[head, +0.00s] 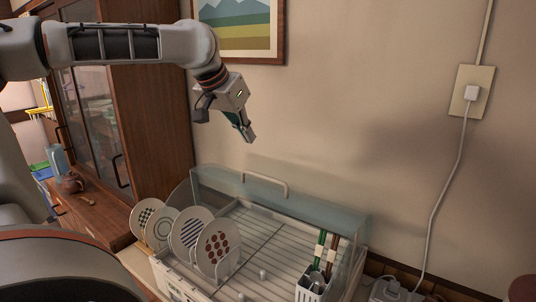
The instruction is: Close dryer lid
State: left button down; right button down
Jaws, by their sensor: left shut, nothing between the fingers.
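The dish dryer (176,277) stands against the wall at the lower middle. Its clear lid (315,216) sits over the back part, with a light bar handle (265,183) on it. The front of the rack is uncovered, so the lid looks open. My left gripper (248,134) is shut and empty, pointing down. In the picture it is above the handle and clearly apart from it. My right gripper is not in view.
Several plates (216,248) stand upright in the rack's left part. A cutlery holder (313,287) with chopsticks stands at its front right. A wooden cabinet (152,120) is at left. A white cord (437,195) hangs from the wall outlet (472,92) at right.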

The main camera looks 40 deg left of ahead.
pick_arm(q)
send_over(253, 184)
jog(key=w, duration=0.4)
jog(key=f, duration=0.7)
jog(key=shift+s+a+f, duration=0.1)
jog(key=shift+a+f, duration=0.25)
jog(key=shift+f, duration=0.05)
jog(key=shift+s+d+f, duration=0.1)
jog(key=shift+s+f, duration=0.05)
jog(key=shift+s, duration=0.6)
jog(key=shift+s+d+f, duration=0.1)
jog(key=shift+s, duration=0.6)
jog(key=shift+s+f, duration=0.2)
jog(key=shift+s, duration=0.2)
jog(key=shift+s, duration=0.1)
